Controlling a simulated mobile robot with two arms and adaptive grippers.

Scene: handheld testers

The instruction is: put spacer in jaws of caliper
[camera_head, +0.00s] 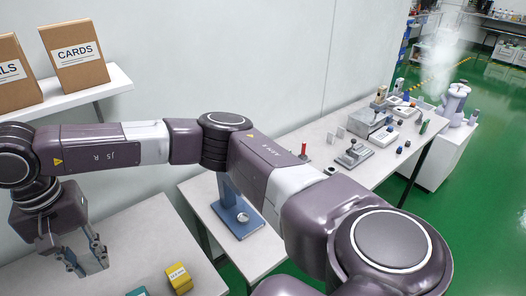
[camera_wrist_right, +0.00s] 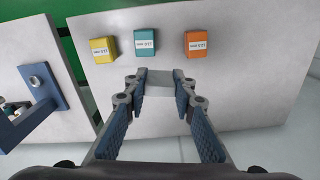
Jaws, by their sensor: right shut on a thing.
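My right gripper (camera_head: 86,262) hangs above the near-left table in the head view. In the right wrist view, its fingers (camera_wrist_right: 160,88) are closed on a small pale grey block, which looks like the spacer (camera_wrist_right: 166,80). The block is held between the fingertips, above the pale tabletop. A blue fixture with a silver knob (camera_head: 240,216) stands on the middle table; part of it also shows at the left of the right wrist view (camera_wrist_right: 38,92). It may be the caliper, but its jaws cannot be made out. My left gripper is not in view.
A yellow labelled block (camera_head: 179,278) and a teal one (camera_head: 137,292) lie on the near table. An orange one (camera_wrist_right: 196,44) shows beside them in the right wrist view. A shelf with a CARDS box (camera_head: 76,60) is above. The far table (camera_head: 345,160) is cluttered.

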